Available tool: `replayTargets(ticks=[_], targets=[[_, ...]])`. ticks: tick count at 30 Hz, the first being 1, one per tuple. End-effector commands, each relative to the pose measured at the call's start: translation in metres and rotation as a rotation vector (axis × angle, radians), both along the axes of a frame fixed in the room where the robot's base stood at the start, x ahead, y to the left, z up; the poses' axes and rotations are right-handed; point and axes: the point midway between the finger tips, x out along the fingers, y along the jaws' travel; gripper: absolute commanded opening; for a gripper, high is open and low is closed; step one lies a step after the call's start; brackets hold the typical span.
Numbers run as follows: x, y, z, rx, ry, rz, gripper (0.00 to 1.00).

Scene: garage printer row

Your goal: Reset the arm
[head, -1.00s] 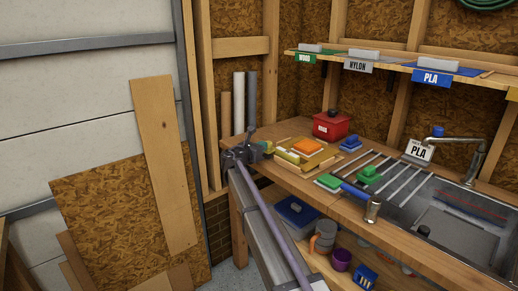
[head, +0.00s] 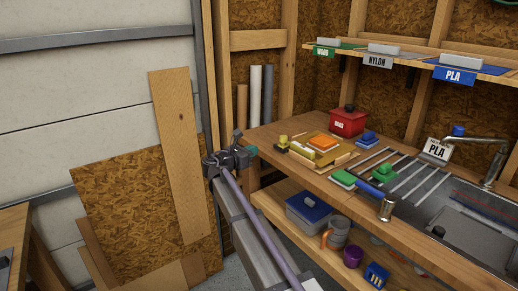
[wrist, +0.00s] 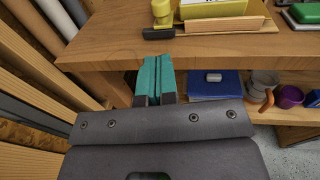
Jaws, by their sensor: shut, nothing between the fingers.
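My gripper (head: 247,150) is at the end of my arm, just off the left end of the wooden workbench (head: 270,133). In the wrist view its teal fingers (wrist: 154,80) are together with nothing between them. They point at the bench's front edge, and a gap to the bench cannot be judged exactly. No object is held.
On the bench are a yellow tray (head: 318,155) with an orange block, a red box (head: 346,122), green pieces (head: 383,173) and a sink (head: 450,215). A blue-lidded bin (head: 309,210) sits on the lower shelf. Leaning boards (head: 180,150) stand left; the space before them looks free.

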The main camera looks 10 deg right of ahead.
Motion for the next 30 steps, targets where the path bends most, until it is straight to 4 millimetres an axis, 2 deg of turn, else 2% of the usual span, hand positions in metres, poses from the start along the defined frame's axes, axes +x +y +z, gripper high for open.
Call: replayTargets(ticks=[10,12,14,17,18,20,21,25,30], targets=[[0.0,0.0,0.0,0.02,-0.027,-0.003,0.0],[-0.002,-0.001,-0.003,0.095,-0.103,-0.022,0.0],[-0.013,-0.004,-0.016,0.257,-0.2,-0.068,0.0],[-0.076,-0.018,-0.06,0.688,-0.402,-0.264,0.0],[-0.107,-0.026,-0.079,0.854,-0.478,-0.382,0.0],[-0.153,-0.036,-0.105,1.069,-0.58,-0.581,0.0],[-0.184,-0.04,-0.119,1.187,-0.637,-0.72,0.0],[-0.277,-0.045,-0.151,1.447,-0.766,-1.173,0.0],[-0.381,-0.044,-0.164,1.602,-0.782,-1.631,0.0]])
